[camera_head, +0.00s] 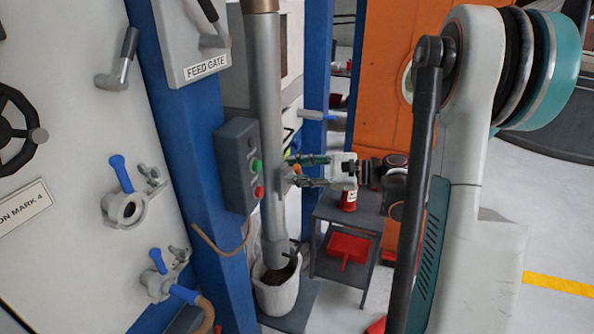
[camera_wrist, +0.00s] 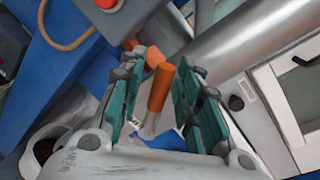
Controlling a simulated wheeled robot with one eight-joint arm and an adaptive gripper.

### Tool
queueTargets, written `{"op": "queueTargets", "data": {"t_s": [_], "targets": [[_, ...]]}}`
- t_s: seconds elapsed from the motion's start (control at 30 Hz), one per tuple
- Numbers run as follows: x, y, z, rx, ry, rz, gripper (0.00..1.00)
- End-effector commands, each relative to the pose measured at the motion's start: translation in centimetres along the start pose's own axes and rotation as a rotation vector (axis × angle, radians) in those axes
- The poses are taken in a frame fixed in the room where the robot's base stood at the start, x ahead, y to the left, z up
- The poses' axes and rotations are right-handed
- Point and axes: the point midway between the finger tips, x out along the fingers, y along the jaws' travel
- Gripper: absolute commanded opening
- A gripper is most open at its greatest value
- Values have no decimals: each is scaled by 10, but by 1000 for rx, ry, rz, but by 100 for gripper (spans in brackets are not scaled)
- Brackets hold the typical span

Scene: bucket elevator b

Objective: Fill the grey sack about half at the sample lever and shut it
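The pale grey sack (camera_head: 277,298) stands open under the lower end of the grey pipe (camera_head: 270,130), with brown grain visible inside; its exact level is hard to tell. The sack's rim and grain also show at the lower left of the wrist view (camera_wrist: 32,160). The orange lever handle (camera_wrist: 159,88) lies between the green fingers in the wrist view, and a bit of it shows beside the pipe in the head view (camera_head: 296,169). My gripper (camera_head: 292,171) is open around the handle, with a gap at least on the right finger's side.
A grey control box (camera_head: 239,165) with green and red buttons is just left of the pipe. A dark trolley (camera_head: 336,212) behind carries a red scoop (camera_head: 348,248) and a red can (camera_head: 349,200). The FEED GATE panel (camera_head: 196,45) and blue-handled valves (camera_head: 124,205) are at left.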

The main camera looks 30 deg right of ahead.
Motion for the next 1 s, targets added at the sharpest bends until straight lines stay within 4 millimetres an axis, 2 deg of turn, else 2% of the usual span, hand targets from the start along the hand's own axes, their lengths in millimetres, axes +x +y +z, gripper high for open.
{"op": "queueTargets", "data": {"t_s": [0.37,0.47,0.8,1.0], "targets": [[-5,-1,0,1,-1,-1,33],[-19,-1,0,1,0,-3,33],[-87,-1,0,1,2,-4,33],[-112,-1,0,0,0,-2,33]]}}
